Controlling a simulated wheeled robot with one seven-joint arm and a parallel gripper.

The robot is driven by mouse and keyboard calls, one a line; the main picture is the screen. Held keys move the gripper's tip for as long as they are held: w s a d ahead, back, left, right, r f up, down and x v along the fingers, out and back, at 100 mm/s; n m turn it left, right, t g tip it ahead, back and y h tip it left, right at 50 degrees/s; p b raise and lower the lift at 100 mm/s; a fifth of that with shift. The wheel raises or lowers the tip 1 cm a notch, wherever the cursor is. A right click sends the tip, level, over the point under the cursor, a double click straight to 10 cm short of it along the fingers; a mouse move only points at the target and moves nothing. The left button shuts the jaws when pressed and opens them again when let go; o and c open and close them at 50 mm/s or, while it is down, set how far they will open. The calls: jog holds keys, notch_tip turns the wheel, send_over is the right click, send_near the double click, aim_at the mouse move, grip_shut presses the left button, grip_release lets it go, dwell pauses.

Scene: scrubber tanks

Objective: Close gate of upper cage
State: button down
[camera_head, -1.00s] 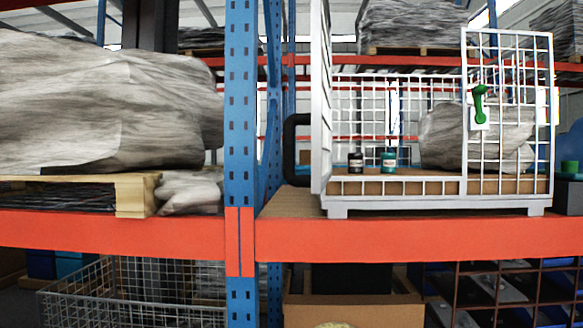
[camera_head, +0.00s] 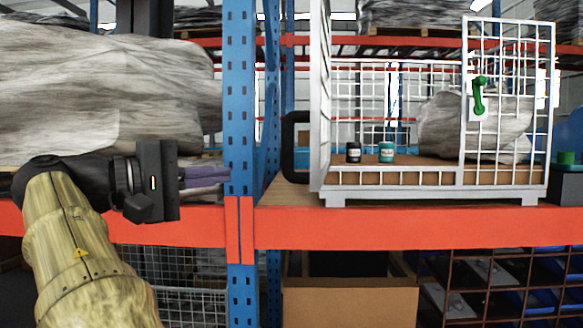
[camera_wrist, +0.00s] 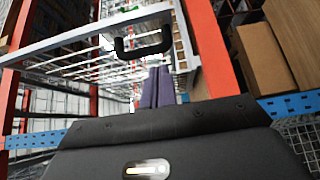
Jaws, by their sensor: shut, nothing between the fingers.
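The upper cage (camera_head: 400,190) is a white wire cage standing on the orange-beamed shelf at the right. Its gate (camera_head: 318,110) is open, swung out at the cage's left side and seen nearly edge-on. A black handle (camera_head: 291,147) sticks out to the left of the gate; a black handle also shows in the wrist view (camera_wrist: 145,50), just beyond the fingertips. A green latch (camera_head: 479,95) is on the cage's right front panel. My gripper (camera_head: 222,175) is shut and empty, its purple fingers in front of the blue post, left of the handle. They also show in the wrist view (camera_wrist: 158,85).
A blue upright post (camera_head: 238,100) stands between my gripper and the cage. Two small jars (camera_head: 387,152) and a wrapped bundle (camera_head: 440,125) are inside the cage. A large wrapped load (camera_head: 110,90) is at the left. A cardboard box (camera_head: 350,305) is below the shelf.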

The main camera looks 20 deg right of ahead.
aim_at(292, 171)
dwell(0.3)
jog(key=shift+d+r, duration=0.1)
jog(key=p+x, duration=0.1)
jog(key=x, duration=0.3)
jog(key=s+p+x, duration=0.1)
jog(key=x, duration=0.3)
jog(key=s+d+p+x, duration=0.1)
jog(key=p+x, duration=0.1)
jog(key=x, duration=0.2)
jog(key=shift+s+d, duration=0.15)
jog(key=shift+d, duration=0.2)
jog(key=shift+a, duration=0.15)
